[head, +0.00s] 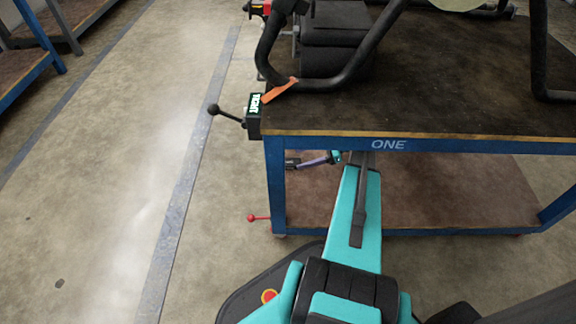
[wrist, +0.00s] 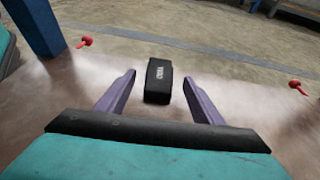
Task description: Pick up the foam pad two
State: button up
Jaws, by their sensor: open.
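A small black block, likely the foam pad (wrist: 158,88), lies on the brownish lower shelf in the wrist view. It bears a white label that I cannot read surely. My gripper (wrist: 159,76) is open, with one purple finger to the left of the block and one to the right. The block stands between the fingertips and reaches a little past them, with a gap on each side. In the head view my gripper (head: 300,162) shows under the bench top at its left end. The block cannot be made out there.
The workbench marked ONE (head: 390,144) has its top above my arm and a blue leg (head: 277,190) at left. Dark blocks (head: 335,40) and black tubing (head: 350,75) are on top. Red knobs (wrist: 86,42) (wrist: 298,87) flank the shelf edge. Floor at left is clear.

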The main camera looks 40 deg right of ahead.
aim_at(289, 162)
jog(key=shift+a, duration=0.1)
jog(key=shift+w+a+f+b, duration=0.6)
jog(key=shift+a+f+b, duration=0.25)
jog(key=shift+b, duration=0.3)
jog(key=shift+b+x, duration=0.55)
jog(key=shift+x, duration=0.75)
jog(key=shift+r, duration=0.2)
jog(key=shift+c, duration=0.4)
jog(key=c, duration=1)
